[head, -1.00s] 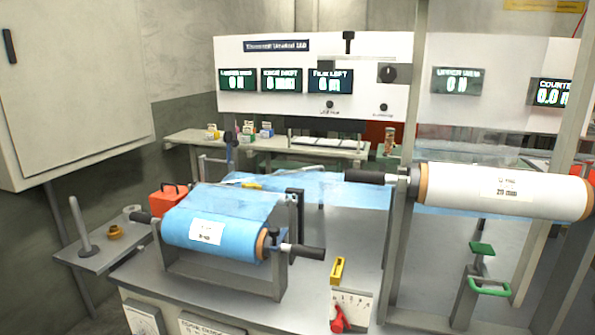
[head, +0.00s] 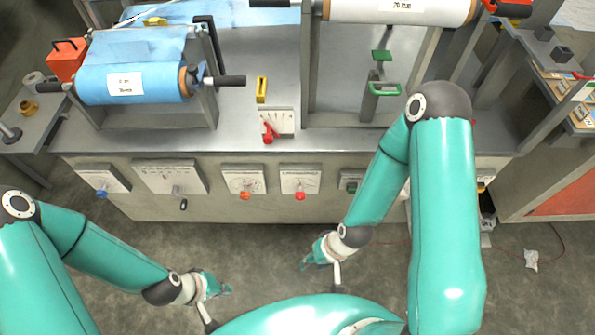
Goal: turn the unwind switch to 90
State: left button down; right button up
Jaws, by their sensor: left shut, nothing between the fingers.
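Several dial plates line the front of the bench, and their labels are too small to read, so I cannot tell which is the unwind switch. From left to right they are a plate with a blue knob (head: 101,191), a wide plate with a black lever (head: 183,204), one with an orange knob (head: 245,195) and one with a red knob (head: 300,196). My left gripper (head: 226,290) is shut and empty, low in front of the bench. My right gripper (head: 306,264) is also in front of the bench, apart from the dials; its finger opening is unclear.
On the bench stand a blue film roll (head: 150,83), a white roll (head: 350,8), a yellow block (head: 261,90) and a red-lever dial (head: 268,132). A green-handled part (head: 384,88) is at the right. The floor before the bench is open. My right arm hides part of the bench front.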

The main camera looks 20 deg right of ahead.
aim_at(299, 195)
jog(key=z, duration=1)
jog(key=k, duration=0.35)
jog(key=u, duration=0.45)
